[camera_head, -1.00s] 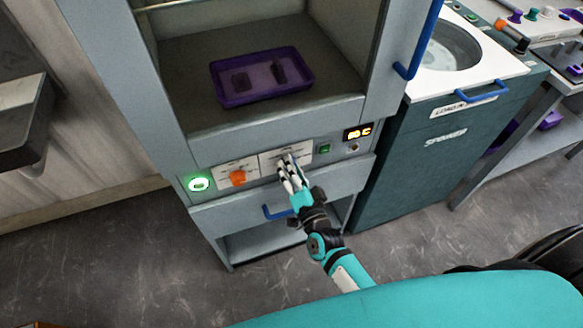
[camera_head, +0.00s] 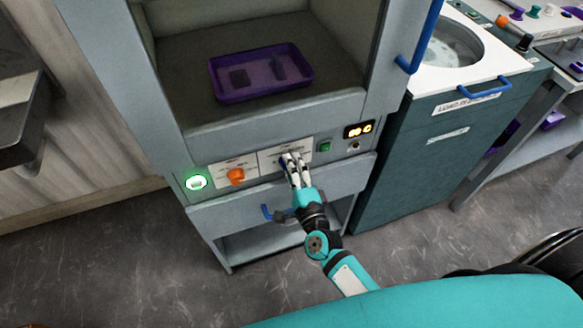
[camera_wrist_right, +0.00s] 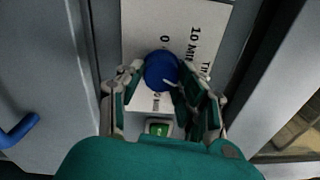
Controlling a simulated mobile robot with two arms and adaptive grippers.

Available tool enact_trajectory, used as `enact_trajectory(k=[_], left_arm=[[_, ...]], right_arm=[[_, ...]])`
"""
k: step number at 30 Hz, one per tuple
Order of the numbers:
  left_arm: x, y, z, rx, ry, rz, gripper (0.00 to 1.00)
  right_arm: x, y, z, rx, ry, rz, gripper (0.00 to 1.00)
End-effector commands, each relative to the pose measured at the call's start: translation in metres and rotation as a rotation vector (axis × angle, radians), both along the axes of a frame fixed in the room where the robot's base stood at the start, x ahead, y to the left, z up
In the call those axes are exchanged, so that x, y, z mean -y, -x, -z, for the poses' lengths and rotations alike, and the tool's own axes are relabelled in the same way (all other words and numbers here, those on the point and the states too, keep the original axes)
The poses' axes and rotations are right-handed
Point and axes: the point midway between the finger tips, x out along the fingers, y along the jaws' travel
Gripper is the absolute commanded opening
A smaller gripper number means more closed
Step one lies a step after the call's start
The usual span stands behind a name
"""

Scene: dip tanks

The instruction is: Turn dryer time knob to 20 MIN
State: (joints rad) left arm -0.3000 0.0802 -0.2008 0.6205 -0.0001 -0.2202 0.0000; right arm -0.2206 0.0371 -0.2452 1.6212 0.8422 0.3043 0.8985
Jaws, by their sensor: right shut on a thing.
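The dryer's time knob is a round blue knob (camera_wrist_right: 161,70) on a white label plate, with "10 MIN" and "0" readable in the right wrist view. My right gripper (camera_wrist_right: 164,92) has its fingers on either side of the blue knob, shut on it. In the head view, my right gripper (camera_head: 291,160) reaches the control panel and covers most of the knob. The knob's pointer setting is not clear. My left gripper is not in view.
An orange knob (camera_head: 236,176) and a lit green button (camera_head: 196,182) sit left on the panel. A green switch (camera_head: 325,146) and lit display (camera_head: 358,130) sit right. A purple tray (camera_head: 262,86) lies inside the dryer. A blue handle (camera_head: 270,213) is below.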

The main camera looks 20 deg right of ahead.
Motion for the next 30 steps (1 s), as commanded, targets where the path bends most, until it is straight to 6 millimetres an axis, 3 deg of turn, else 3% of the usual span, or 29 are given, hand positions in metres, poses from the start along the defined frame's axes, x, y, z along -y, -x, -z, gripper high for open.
enact_trajectory(k=[22, 23, 28, 30], left_arm=[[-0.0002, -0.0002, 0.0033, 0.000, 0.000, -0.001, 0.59], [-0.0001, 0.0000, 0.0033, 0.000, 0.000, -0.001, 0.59], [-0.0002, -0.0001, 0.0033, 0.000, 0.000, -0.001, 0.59], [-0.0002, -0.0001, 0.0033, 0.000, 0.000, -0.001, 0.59]], right_arm=[[0.0001, 0.0005, 0.0017, -0.005, -0.092, 0.000, 0.04], [0.0001, 0.0005, 0.0017, -0.005, -0.091, 0.000, 0.37], [0.0001, 0.0004, 0.0012, -0.005, -0.091, 0.000, 0.59], [0.0000, 0.0003, 0.0011, -0.004, -0.091, 0.000, 0.59]])
